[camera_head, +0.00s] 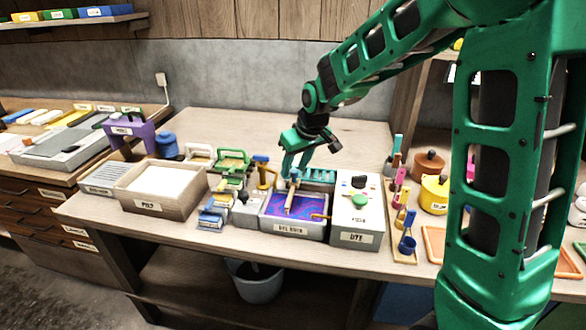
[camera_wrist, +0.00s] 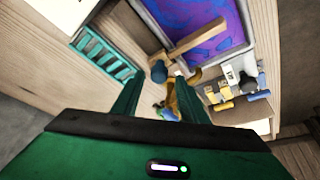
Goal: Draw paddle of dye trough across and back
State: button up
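The dye trough (camera_head: 291,227) is a grey box on the bench, with swirled purple and blue dye (camera_wrist: 205,25) in it. The paddle (camera_head: 290,199) is a wooden bar over the trough; its blue knob is at the back end. In the wrist view the paddle (camera_wrist: 195,40) crosses the trough's edge, and its blue knob (camera_wrist: 158,72) shows between and beyond my fingertips. My gripper (camera_head: 298,168) points down above the back of the trough. Its fingers (camera_wrist: 156,88) are apart, with nothing seen held. Whether a finger touches the knob cannot be told.
A white-filled tray (camera_head: 160,203) stands at the left and a grey box with a green knob (camera_head: 357,237) at the right. A teal rack (camera_head: 320,176) is close behind the trough. A brass-coloured tool (camera_head: 265,176) stands close left. The back of the bench is clear.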

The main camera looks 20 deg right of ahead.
jog(key=v, duration=1)
